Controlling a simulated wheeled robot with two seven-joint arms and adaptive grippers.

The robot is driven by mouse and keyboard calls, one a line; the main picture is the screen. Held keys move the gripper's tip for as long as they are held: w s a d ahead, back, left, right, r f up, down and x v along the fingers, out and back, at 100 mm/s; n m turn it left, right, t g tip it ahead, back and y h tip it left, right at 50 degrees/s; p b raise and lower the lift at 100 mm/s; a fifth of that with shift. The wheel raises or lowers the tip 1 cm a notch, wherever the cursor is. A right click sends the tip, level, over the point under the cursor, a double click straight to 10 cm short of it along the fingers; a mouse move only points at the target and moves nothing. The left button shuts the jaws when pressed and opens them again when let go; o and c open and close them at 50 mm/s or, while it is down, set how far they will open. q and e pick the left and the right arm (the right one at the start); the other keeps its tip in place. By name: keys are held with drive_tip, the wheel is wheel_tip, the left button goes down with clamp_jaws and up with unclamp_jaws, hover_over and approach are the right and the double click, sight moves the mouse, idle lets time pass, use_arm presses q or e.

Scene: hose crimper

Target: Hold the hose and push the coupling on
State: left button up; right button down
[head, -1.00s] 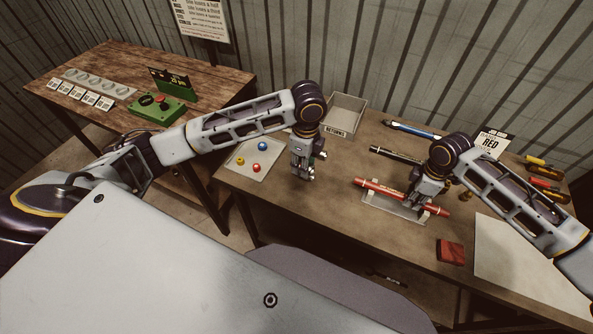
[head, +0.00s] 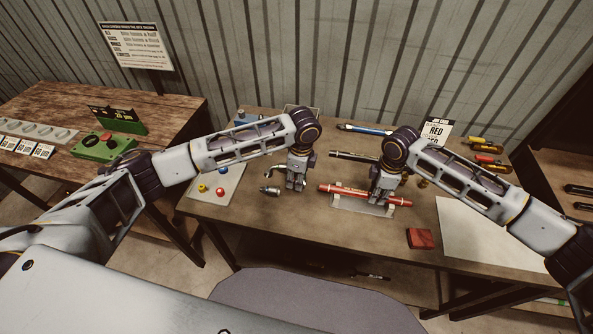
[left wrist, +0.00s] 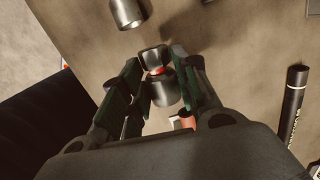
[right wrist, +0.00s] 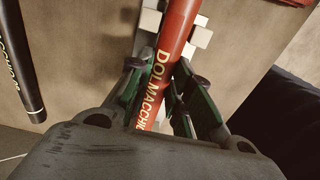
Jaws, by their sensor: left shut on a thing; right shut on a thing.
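The red hose (head: 345,190) lies in a pale cradle (head: 362,208) on the workbench. My right gripper (head: 381,200) is shut on the hose; the right wrist view shows the lettered hose (right wrist: 163,65) between its fingers. My left gripper (head: 295,187) is just left of the hose's left end, low over the bench. In the left wrist view it is shut on a metal coupling (left wrist: 163,90) with a red ring. A red end, apparently the hose's (left wrist: 186,120), shows close to the coupling. I cannot tell whether they touch.
A loose metal fitting (head: 270,190) lies left of my left gripper. Black (head: 352,155) and blue (head: 362,129) hoses lie behind. The bench front is mostly clear.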

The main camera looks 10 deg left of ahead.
sight(321, 185)
use_arm(q)
drive_tip(key=shift+w+a+f+n, duration=0.15)
drive_tip(key=shift+w+a+f, duration=0.1)
drive_tip(key=shift+a+f, duration=0.35)
drive_tip(key=shift+w+a+f+n, duration=0.15)
drive_tip(key=shift+w+a+f, duration=0.1)
drive_tip(key=shift+a+f, duration=0.3)
drive_tip(key=shift+w, duration=0.2)
drive_tip(key=shift+d, duration=0.1)
drive_tip(key=shift+d, duration=2.8)
drive_tip(key=shift+s+d, duration=0.1)
drive_tip(key=shift+d, duration=2.15)
idle(0.4)
drive_tip(key=o, duration=1.1)
drive_tip(key=shift+c, duration=0.2)
drive_tip(key=shift+o, duration=0.7)
drive_tip(key=shift+a, duration=0.15)
